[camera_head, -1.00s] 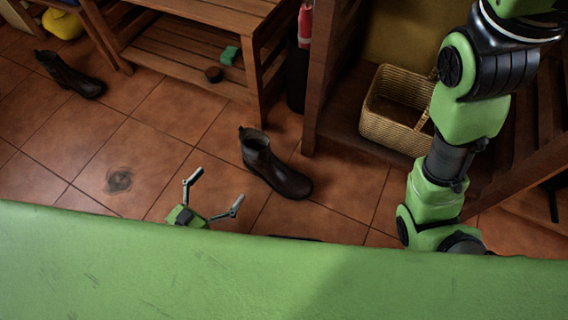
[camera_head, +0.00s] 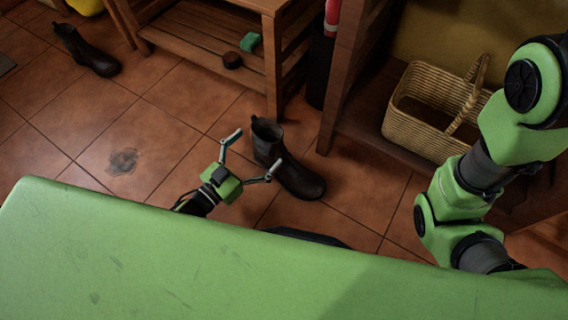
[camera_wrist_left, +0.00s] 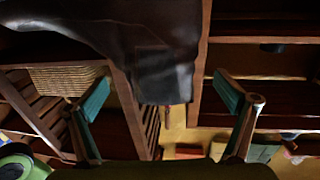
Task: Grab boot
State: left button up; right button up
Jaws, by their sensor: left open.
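A dark brown boot (camera_head: 298,178) stands upright on the tiled floor near the shelf legs, its toe pointing to the lower right. My left gripper (camera_head: 257,150) is open, its two fingers spread toward the boot's shaft and near side. I cannot tell whether a finger touches it. In the left wrist view the boot (camera_wrist_left: 155,45) is a large dark shape at the top, above and between the open fingers (camera_wrist_left: 172,100). A second dark boot (camera_head: 90,52) stands on the floor at the far left. My right arm shows at the right, but its gripper is out of view.
A wooden shelf (camera_head: 190,52) behind the boot holds a green sponge (camera_head: 250,41) and a round brown object (camera_head: 232,60). A wicker basket (camera_head: 425,125) sits on a low shelf at the right. A red and black extinguisher-like object (camera_head: 321,70) stands between shelves.

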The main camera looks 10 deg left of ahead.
pick_arm(q)
jog(key=b+x, duration=0.2)
jog(key=x, duration=0.1)
jog(key=shift+w+d, duration=0.2)
jog(key=shift+d, duration=0.05)
jog(key=shift+w+d+r, duration=0.15)
jog(key=shift+w+d, duration=0.05)
jog(key=shift+w, duration=0.15)
jog(key=c, duration=1.7)
jog(key=shift+r, duration=0.1)
jog(key=c, duration=0.3)
